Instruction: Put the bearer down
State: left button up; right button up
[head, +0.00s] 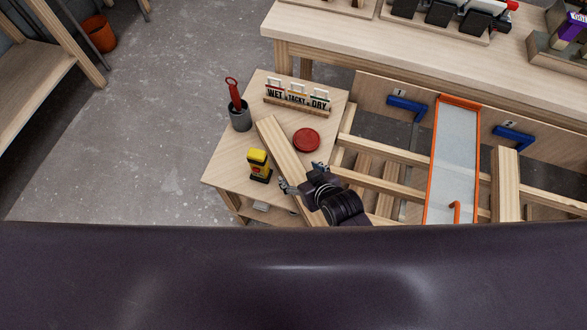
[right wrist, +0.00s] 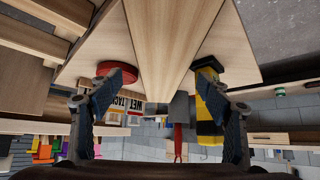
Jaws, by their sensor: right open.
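The bearer, a pale wooden batten (head: 283,146), appears to lie on the small wooden side table (head: 222,170), running from its back towards me. Its near end is hidden behind my right arm. My right gripper (head: 303,178) is over the near part of the batten, with its fingers apart. In the right wrist view, the batten (right wrist: 163,35) runs between the two open fingers (right wrist: 162,78), with a visible gap on each side. My left gripper is not in view.
On the side table are a red disc (head: 306,140), a yellow-black object (head: 258,165), a grey cup (head: 240,120) with a red-handled tool, and a WET/TACKY/DRY stand (head: 297,98). Right of it, rails (head: 385,150) carry an orange-edged panel (head: 453,165) and another batten (head: 506,185).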

aim_at(293, 169)
jog(key=shift+a+x, duration=0.2)
jog(key=shift+x, duration=2.45)
jog(key=shift+c, duration=0.4)
jog(key=c, duration=1.8)
jog(key=shift+r, duration=0.2)
grip_shut()
jog(key=shift+r, duration=0.1)
